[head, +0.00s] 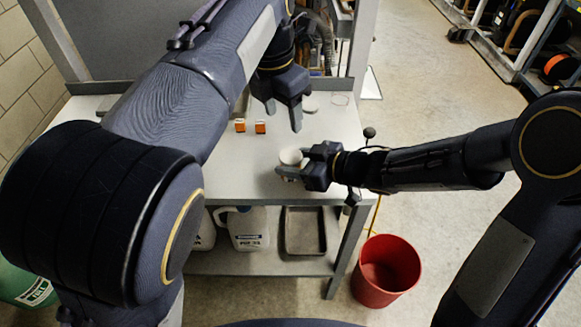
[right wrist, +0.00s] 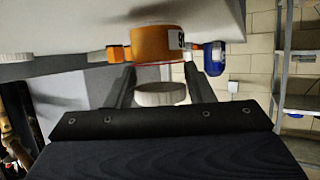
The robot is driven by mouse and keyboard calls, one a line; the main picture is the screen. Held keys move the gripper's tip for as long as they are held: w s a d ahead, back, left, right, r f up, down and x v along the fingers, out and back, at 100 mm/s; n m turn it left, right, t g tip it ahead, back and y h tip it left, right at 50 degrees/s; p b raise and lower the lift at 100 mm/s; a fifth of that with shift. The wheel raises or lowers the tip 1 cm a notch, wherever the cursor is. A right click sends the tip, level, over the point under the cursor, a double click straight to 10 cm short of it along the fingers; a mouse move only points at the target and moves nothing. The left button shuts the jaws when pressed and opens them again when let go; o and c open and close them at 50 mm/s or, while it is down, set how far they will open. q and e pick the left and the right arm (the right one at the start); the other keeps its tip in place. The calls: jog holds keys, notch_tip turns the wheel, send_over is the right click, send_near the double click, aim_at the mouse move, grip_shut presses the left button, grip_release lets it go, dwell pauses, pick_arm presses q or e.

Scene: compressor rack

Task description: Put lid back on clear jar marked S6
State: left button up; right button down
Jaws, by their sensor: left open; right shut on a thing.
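In the right wrist view, which is upside down, the jar's orange part (right wrist: 156,44) bears a partly cut-off label. My left gripper (head: 283,115) is open and empty, above the table behind the jar.
A clear round thing (head: 340,99) is at the back right. A blue item (right wrist: 214,58) shows in the right wrist view. A red bin (head: 386,272) stands on the floor.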

aim_at(291, 155)
pick_arm(q)
jog(key=f, duration=0.7)
jog(key=w+d+f, duration=0.1)
jog(key=f, duration=0.3)
jog(key=shift+w+d+f, duration=0.1)
jog(key=shift+f, duration=0.1)
jog(key=c, duration=0.7)
jog(key=o, duration=1)
jog(key=shift+o, duration=0.2)
jog(key=shift+d, duration=0.1)
jog(key=shift+r, duration=2.3)
